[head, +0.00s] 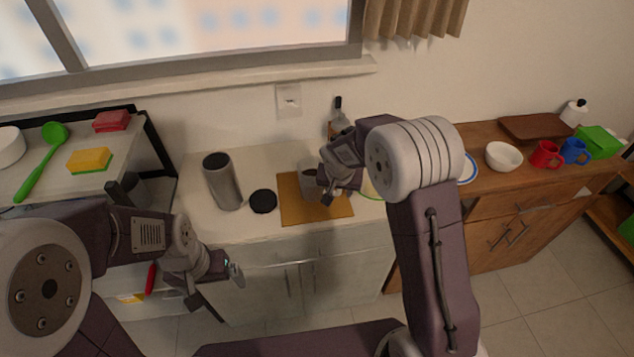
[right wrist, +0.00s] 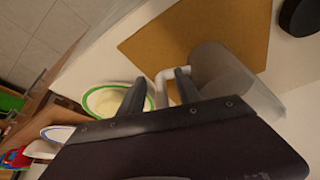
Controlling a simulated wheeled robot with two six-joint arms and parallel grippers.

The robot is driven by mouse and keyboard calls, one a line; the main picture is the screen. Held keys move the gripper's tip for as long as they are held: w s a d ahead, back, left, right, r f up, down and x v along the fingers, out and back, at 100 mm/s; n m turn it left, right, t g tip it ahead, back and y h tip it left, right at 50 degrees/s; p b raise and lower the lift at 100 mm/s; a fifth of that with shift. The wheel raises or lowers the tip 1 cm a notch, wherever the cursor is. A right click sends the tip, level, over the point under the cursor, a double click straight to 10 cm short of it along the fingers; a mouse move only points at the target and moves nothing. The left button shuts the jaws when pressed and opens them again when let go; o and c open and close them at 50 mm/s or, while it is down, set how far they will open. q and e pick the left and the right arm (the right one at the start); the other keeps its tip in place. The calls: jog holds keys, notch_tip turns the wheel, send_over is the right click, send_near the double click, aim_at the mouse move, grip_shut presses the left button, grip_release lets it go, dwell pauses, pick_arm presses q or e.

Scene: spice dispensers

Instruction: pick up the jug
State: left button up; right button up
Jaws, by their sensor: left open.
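The grey jug (head: 308,184) stands on the tan board on the counter, partly hidden behind my right gripper in the head view. In the right wrist view the jug (right wrist: 215,70) has a pale handle (right wrist: 163,85) pointing toward my fingers. My right gripper (right wrist: 160,88) has its two dark fingers apart, one on each side of the handle, with visible gaps; it also shows in the head view (head: 325,190). My left gripper (head: 232,278) is open and empty, low in front of the counter and away from the jug.
A tall grey canister (head: 222,182) and a black round lid (head: 263,201) stand left of the tan board (head: 325,210). A green-rimmed bowl (right wrist: 115,100) is close to my right fingers. A white bowl (head: 503,156) and red mug (head: 545,154) are farther right.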

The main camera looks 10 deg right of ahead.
jog(key=shift+w+f, duration=0.25)
jog(key=shift+f, duration=0.1)
jog(key=shift+s, duration=0.1)
grip_shut()
jog(key=shift+r, duration=0.1)
dwell(1.0)
